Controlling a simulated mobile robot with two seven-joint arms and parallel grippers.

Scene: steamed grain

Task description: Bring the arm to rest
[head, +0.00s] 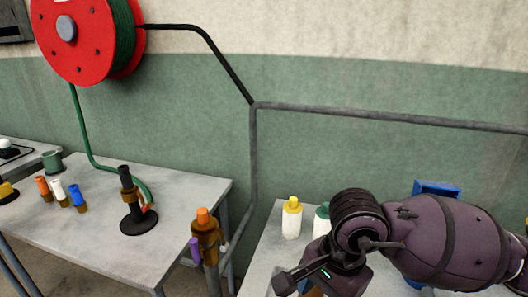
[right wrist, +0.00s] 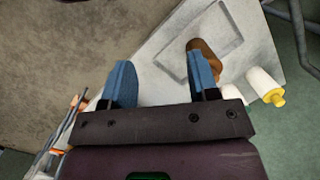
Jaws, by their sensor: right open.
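My right arm (head: 440,240) comes in from the right in the head view, dark purple and bent over the near right table. Its wrist end points down and left, and its fingers cannot be made out there. In the right wrist view my right gripper (right wrist: 162,75) has two blue fingers set wide apart with nothing between them. A brown object (right wrist: 205,55) shows just behind the right-hand finger; I cannot tell whether they touch. My left gripper is in neither view.
A white bottle with yellow cap (head: 292,218) stands on the right table (head: 262,235), also seen in the wrist view (right wrist: 265,87). A blue object (head: 437,187) is behind my arm. The left table (head: 95,225) holds small bottles and a black stand (head: 139,220). A red hose reel (head: 80,35) hangs above.

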